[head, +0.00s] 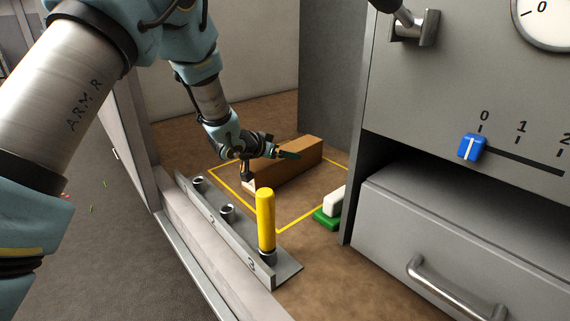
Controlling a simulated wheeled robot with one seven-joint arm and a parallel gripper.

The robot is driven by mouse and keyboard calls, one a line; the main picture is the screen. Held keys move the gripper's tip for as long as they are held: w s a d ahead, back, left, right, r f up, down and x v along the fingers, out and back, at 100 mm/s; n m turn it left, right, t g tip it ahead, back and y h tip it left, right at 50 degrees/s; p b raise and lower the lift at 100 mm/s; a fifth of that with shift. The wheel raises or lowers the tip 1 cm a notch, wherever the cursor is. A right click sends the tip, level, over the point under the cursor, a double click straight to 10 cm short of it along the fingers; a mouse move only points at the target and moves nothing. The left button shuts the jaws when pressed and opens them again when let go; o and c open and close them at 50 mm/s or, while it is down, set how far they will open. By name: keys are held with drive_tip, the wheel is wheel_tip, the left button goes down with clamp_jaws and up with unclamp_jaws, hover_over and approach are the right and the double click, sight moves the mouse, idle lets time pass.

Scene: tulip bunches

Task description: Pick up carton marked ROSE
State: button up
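A long brown carton (300,167) lies on the brown surface inside a yellow outline. No ROSE marking can be read on it, and part of its near end is hidden by my gripper. A small pale patch shows at that near end. My gripper (268,168) is at the near left end of the carton, with its two fingers spread wide apart. One finger points down by the near end, and the other reaches over the carton's top. I cannot tell whether either finger touches the carton.
A grey rail (238,232) with sockets runs along the front left, and a yellow peg (265,220) stands upright in one. Green and white blocks (331,208) lie at the right of the outline. A grey cabinet with a drawer (440,240) and blue slider (472,147) fills the right.

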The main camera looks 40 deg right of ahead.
drive_tip(key=shift+c, duration=0.2)
drive_tip(key=shift+r, duration=0.1)
clamp_jaws()
idle(0.5)
